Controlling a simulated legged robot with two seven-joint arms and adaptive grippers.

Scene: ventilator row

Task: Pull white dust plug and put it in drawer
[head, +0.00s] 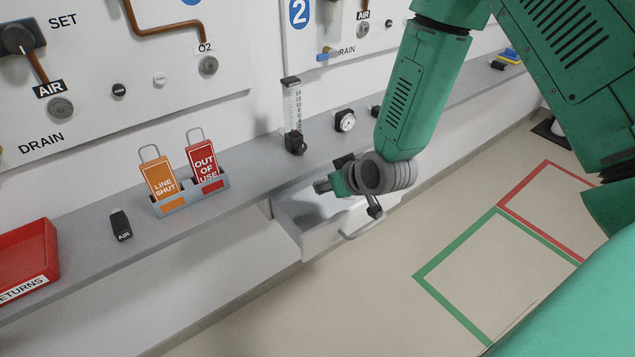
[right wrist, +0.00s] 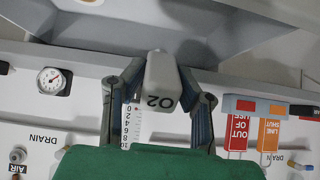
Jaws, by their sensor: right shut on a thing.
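My right gripper (head: 328,185) is shut on a white plug marked O2, seen clearly in the right wrist view (right wrist: 158,88). The plug sits between the two dark fingers. In the head view the hand mostly hides it. The drawer (head: 325,238) under the shelf is pulled open, with its handle toward the floor side. The gripper is over the open drawer in the head view. Grey drawer surfaces (right wrist: 240,30) appear beyond the plug in the right wrist view; I cannot tell whether the plug touches them. My left gripper is not in view.
The grey shelf (head: 250,172) carries a tag holder (head: 190,197) with orange and red tags, a black AIR plug (head: 120,225), a flowmeter (head: 292,110) and a gauge (head: 344,121). A red tray (head: 28,262) is at left. Floor outlines (head: 455,255) lie right.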

